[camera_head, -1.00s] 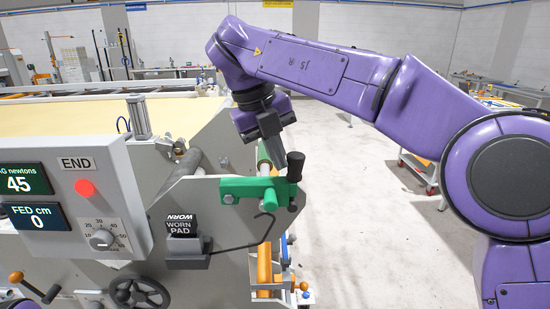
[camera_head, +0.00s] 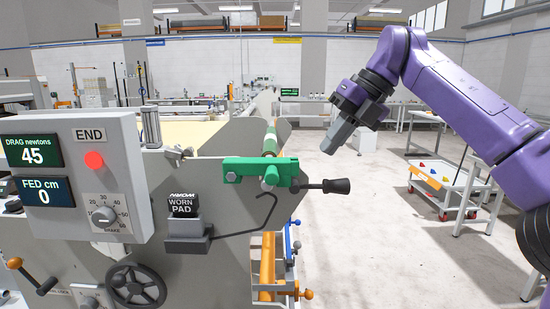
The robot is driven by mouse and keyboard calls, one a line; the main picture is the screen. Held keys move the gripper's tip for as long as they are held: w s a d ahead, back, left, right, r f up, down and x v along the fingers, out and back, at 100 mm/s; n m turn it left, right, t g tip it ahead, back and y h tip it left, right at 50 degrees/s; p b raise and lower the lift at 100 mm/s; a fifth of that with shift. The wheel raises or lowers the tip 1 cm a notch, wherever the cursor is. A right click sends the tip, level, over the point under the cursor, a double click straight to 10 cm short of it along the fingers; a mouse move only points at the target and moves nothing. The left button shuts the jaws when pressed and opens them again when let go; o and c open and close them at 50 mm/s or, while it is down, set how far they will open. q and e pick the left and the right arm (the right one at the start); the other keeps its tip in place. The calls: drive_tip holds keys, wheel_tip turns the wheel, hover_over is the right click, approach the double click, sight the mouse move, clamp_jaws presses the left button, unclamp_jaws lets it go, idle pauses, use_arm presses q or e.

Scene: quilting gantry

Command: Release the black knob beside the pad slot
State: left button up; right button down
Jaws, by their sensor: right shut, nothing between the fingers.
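A black knob (camera_head: 337,186) sits on the end of a short lever at the right of the green clamp (camera_head: 253,169). The lever points out level to the right. Below and left of the clamp is a dark slot block (camera_head: 186,234) with a pad labelled WORN PAD (camera_head: 182,205) in it. A bent black rod (camera_head: 262,212) runs from the block up towards the clamp. My right gripper (camera_head: 332,148) is shut and empty, above the knob and clearly apart from it. My left gripper is out of view.
The control panel (camera_head: 125,160) with displays reading 45 and 0 and a red button (camera_head: 94,160) stands at the left. A black handwheel (camera_head: 136,287) is below it. A white trolley (camera_head: 452,182) stands at the right. The floor between is clear.

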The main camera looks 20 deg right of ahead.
sight(335, 181)
drive_tip(key=d+f+y+b, duration=0.1)
drive_tip(key=f+y+b, duration=0.1)
drive_tip(key=b, duration=0.1)
drive_tip(key=d+f+t+y+b, duration=0.1)
drive_tip(key=f+y+b, duration=0.1)
drive_tip(key=b, duration=0.2)
drive_tip(key=s+d+f+y+b, duration=0.1)
drive_tip(key=d+f+b, duration=0.1)
drive_tip(key=b, duration=0.1)
drive_tip(key=shift+t+y+b, duration=0.4)
drive_tip(key=shift+d+f+b, duration=0.15)
drive_tip(key=shift+f+b, duration=0.15)
drive_tip(key=shift+b, duration=0.3)
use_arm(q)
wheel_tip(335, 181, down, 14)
use_arm(e)
drive_tip(key=shift+f, duration=0.1)
drive_tip(key=shift+f, duration=0.1)
use_arm(q)
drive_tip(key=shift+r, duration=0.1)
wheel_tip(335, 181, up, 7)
drive_tip(key=p, duration=0.7)
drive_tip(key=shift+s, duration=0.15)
use_arm(e)
drive_tip(key=s+d+r, duration=0.4)
drive_tip(key=d+r, duration=0.4)
drive_tip(key=shift+s, duration=0.3)
drive_tip(key=shift+d, duration=0.15)
